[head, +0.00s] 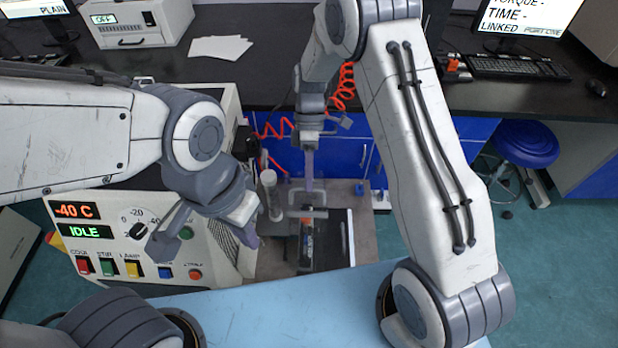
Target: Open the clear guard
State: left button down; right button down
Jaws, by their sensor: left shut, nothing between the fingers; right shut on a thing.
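My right gripper (309,183) points down over the grey apparatus in the middle, its fingers shut on a pale U-shaped handle (296,190), which appears to belong to the clear guard. The guard's transparent panel is hard to make out, so I cannot tell how far it is open.
The white control unit (130,225) has a display, a dial and several coloured buttons. A clear cylinder (270,193) stands left of the handle. A black-and-orange tool-like object (307,240) lies in front of it. Red coiled hoses (346,88) hang behind. A blue surface (290,308) is nearest me.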

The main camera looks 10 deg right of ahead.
jog(key=c, duration=1.1)
grip_release()
jog(key=shift+w+d+f, duration=0.1)
jog(key=shift+w+f, duration=0.05)
jog(key=shift+w, duration=0.25)
jog(key=shift+o, duration=1.1)
jog(key=shift+w+f, duration=0.1)
jog(key=shift+r, duration=0.2)
jog(key=v, duration=1)
jog(key=shift+b, duration=0.35)
jog(key=shift+r, duration=0.25)
